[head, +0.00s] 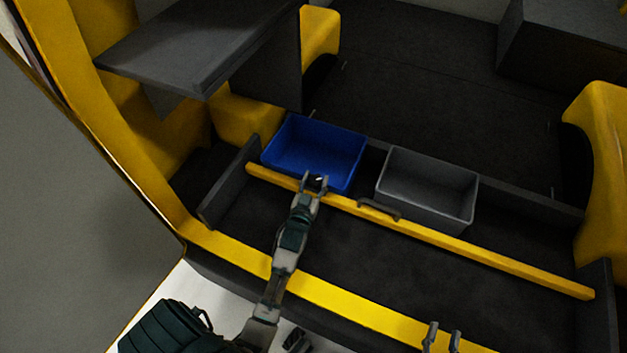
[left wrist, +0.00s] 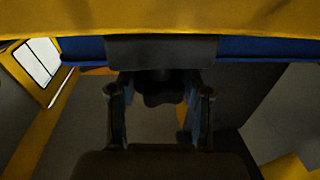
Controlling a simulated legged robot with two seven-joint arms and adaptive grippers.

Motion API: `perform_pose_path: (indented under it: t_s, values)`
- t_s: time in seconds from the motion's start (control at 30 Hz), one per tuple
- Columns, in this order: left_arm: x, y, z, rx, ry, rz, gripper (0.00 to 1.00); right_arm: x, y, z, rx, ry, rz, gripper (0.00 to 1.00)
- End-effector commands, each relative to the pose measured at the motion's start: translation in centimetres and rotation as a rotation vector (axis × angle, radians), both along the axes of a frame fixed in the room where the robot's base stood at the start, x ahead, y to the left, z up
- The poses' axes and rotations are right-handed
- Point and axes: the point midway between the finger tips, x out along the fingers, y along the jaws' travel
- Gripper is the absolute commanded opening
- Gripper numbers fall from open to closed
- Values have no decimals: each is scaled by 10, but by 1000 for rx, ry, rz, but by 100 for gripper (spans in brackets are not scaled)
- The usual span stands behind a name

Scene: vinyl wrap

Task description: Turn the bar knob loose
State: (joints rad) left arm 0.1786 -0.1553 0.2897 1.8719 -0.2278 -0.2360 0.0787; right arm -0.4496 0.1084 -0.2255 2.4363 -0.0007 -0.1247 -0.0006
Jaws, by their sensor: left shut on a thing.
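The yellow bar (head: 450,240) runs across the front of the vehicle's load bay. The bar knob is a small dark shape (left wrist: 162,88) under a grey block, between my left fingers in the left wrist view. My left gripper (head: 314,183) is at the bar in front of the blue bin, its fingers on either side of the knob; it also shows in the left wrist view (left wrist: 160,112). It is shut on the knob, though the exact contact is too dark to see. My right gripper (head: 442,337) is at the bottom edge of the head view, fingers apart and empty.
A blue bin (head: 345,178) and a grey bin (head: 430,215) stand behind the bar, both empty. A grey shelf (head: 200,45) overhangs at upper left. The dark floor (head: 400,260) before the bar is clear.

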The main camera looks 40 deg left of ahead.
Motion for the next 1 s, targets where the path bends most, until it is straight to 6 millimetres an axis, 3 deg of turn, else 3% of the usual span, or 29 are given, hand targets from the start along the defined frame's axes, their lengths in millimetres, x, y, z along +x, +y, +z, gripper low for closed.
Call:
perform_pose_path:
  t_s: [0.57, 0.6, 0.67, 1.0]
  values:
    - [0, 0, 1, 1, -4, 33, 14, 1, -1, -5, -9, 32, 0, 40]
    - [0, 0, 1, 1, -4, 33, 59, 1, -1, -5, -9, 32, 0, 40]
    - [0, 0, 1, 1, -4, 33, 74, 1, -1, -5, -9, 32, 0, 40]
    - [-1, -1, 0, 1, -2, 33, 75, 0, 0, -4, -7, 26, 1, 40]
